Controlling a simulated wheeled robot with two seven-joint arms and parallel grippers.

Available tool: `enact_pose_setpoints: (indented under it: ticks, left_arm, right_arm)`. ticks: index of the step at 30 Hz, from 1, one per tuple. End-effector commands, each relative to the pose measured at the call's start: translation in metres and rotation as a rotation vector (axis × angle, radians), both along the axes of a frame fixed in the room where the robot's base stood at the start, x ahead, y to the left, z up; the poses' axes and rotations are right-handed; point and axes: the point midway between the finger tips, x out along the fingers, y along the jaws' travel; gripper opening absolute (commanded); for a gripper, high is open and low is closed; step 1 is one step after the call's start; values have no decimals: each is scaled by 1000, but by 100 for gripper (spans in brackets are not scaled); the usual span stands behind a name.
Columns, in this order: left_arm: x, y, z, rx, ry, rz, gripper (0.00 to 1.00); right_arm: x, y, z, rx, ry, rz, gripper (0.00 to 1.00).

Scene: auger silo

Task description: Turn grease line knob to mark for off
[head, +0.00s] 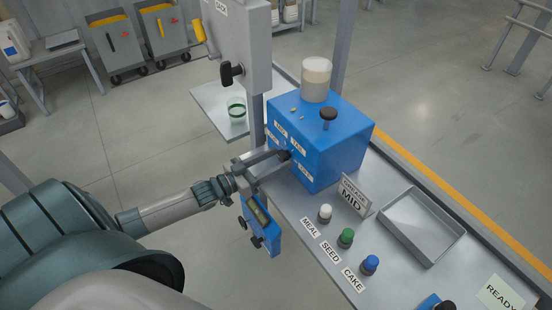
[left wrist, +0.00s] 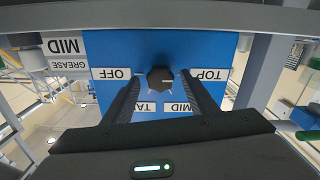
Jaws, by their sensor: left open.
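The grease line knob (left wrist: 160,80) is a small dark knob on the front of the blue box (head: 345,145). Labels sit around it: OFF (left wrist: 117,74) at left in the left wrist view, TOP (left wrist: 210,74) at right, and MID (left wrist: 178,107) and a partly hidden TAIL label below. Where the knob points is not clear. My left gripper (head: 285,155) is at the box front; in the left wrist view its fingers (left wrist: 160,84) stand open on either side of the knob, with gaps visible. A sign reading GREASE MID (head: 354,195) stands beside the box.
White, green (head: 346,238) and blue (head: 369,265) knobs with MEAL, SEED and CAKE labels line the bench front. A grey tray (head: 455,232) lies at right. A post and grey cabinet (head: 238,45) rise behind my gripper. A white-topped cylinder (head: 316,80) stands on the box.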

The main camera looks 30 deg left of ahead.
Motion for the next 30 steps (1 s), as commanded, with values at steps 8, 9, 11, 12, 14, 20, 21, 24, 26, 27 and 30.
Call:
enact_pose_setpoints:
  ticks: [8, 9, 11, 12, 14, 20, 21, 24, 26, 27, 30]
  left_arm:
    - [5, -2, 0, 0, 0, 0, 52]
    - [5, -2, 0, 0, 0, 0, 52]
    - [5, -2, 0, 0, 0, 0, 52]
    - [5, -2, 0, 0, 0, 0, 52]
    - [5, -2, 0, 0, 0, 0, 38]
    - [4, -2, 0, 0, 0, 0, 11]
    - [4, -2, 0, 1, 0, 0, 11]
    - [4, -2, 0, 5, -2, 0, 11]
    - [4, -2, 0, 11, -5, 0, 11]
    - [4, -2, 0, 17, -7, 0, 11]
    - [4, -2, 0, 39, -17, 0, 11]
  right_arm:
    - [-1, -1, -1, -2, 4, 0, 31]
    - [0, -1, 0, -2, 3, 0, 31]
    - [1, -1, 0, -2, 0, 0, 31]
    - [1, -1, 0, -2, 0, 0, 31]
    - [2, -2, 0, -2, 0, 0, 31]
    - [2, -2, 0, -3, -3, 0, 31]
    - [2, -3, 1, -3, -3, 0, 31]
    - [2, -2, 1, -3, -3, 0, 31]
    - [2, -2, 1, -3, -3, 0, 31]
    - [2, -2, 1, -3, -3, 0, 31]
    - [2, -3, 1, -3, -2, 0, 31]
